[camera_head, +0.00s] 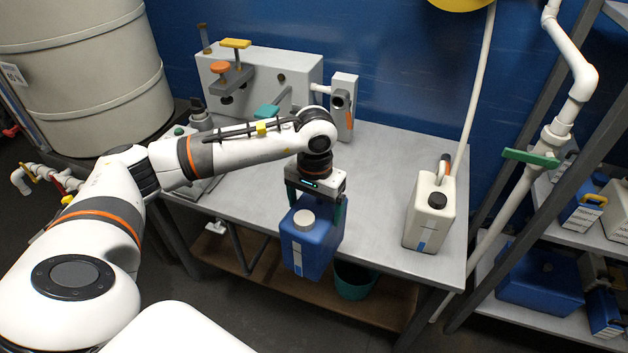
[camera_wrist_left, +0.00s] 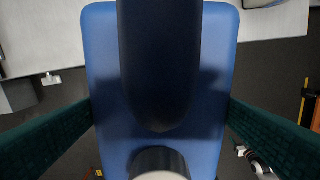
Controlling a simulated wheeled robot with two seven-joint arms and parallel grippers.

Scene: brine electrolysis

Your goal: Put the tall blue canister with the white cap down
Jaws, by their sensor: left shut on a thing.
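The tall blue canister (camera_head: 312,246) with the white cap (camera_head: 304,218) hangs upright in my left gripper (camera_head: 317,210), over the front edge of the grey table (camera_head: 377,239) in the head view. The fingers are on both sides of the canister's upper body. In the left wrist view the blue canister (camera_wrist_left: 215,75) fills the middle between the two green fingers, with its white cap (camera_wrist_left: 160,172) at the bottom edge. I cannot tell how far its base is from the table. My right gripper is not in view.
A white jug (camera_head: 430,212) with a dark cap stands on the table's right end. A grey apparatus (camera_head: 275,70) stands at the back. The tabletop between is mostly clear. A teal bucket (camera_head: 355,281) sits below. A shelf with blue containers (camera_head: 540,280) is at the right.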

